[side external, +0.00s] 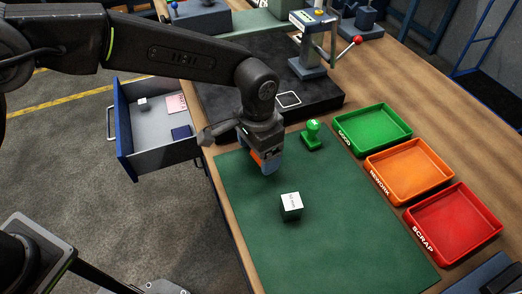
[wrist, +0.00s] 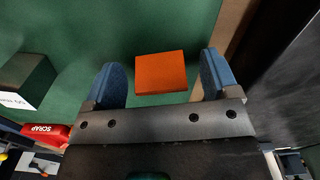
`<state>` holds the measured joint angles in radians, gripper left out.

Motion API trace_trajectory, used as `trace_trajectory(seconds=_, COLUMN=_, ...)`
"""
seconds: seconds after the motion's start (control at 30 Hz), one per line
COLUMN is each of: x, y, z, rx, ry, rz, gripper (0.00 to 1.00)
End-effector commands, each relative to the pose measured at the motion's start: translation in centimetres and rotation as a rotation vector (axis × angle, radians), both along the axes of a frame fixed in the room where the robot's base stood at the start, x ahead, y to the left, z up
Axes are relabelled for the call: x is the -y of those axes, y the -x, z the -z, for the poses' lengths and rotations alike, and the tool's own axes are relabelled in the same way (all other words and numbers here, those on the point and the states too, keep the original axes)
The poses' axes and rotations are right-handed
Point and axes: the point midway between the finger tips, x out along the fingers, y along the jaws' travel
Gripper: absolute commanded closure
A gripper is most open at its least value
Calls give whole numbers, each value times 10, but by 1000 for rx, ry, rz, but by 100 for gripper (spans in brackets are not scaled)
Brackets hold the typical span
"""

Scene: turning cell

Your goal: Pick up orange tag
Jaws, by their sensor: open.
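In the wrist view the orange tag (wrist: 161,72) is a flat orange block over the green mat (wrist: 160,25). It lies between the two blue fingers of my gripper (wrist: 159,80), with a gap on each side. My gripper is open and not closed on it. In the side view my gripper (side external: 268,162) points down over the left part of the mat. An orange patch shows beside its blue finger there; the rest is hidden by the gripper.
A dark green block with a white label (side external: 291,203) stands on the mat, right of my gripper. A green stamp (side external: 312,135) stands behind it. Green (side external: 372,128), orange (side external: 410,171) and red (side external: 453,222) trays line the right. An open drawer (side external: 150,140) is at left. The front mat is clear.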

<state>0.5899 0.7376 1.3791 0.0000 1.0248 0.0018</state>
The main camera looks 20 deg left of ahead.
Motion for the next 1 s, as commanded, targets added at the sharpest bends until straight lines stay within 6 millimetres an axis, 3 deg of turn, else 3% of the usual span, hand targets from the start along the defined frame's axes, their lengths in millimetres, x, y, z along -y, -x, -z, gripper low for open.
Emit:
trace_trajectory(seconds=0.27, x=0, y=0, z=3, rx=0, ry=0, rz=0, gripper=20)
trace_trajectory(seconds=0.8, x=0, y=0, z=2, rx=0, ry=0, rz=0, gripper=71)
trace_trajectory(seconds=1.0, x=0, y=0, z=2, rx=0, ry=0, rz=0, gripper=72)
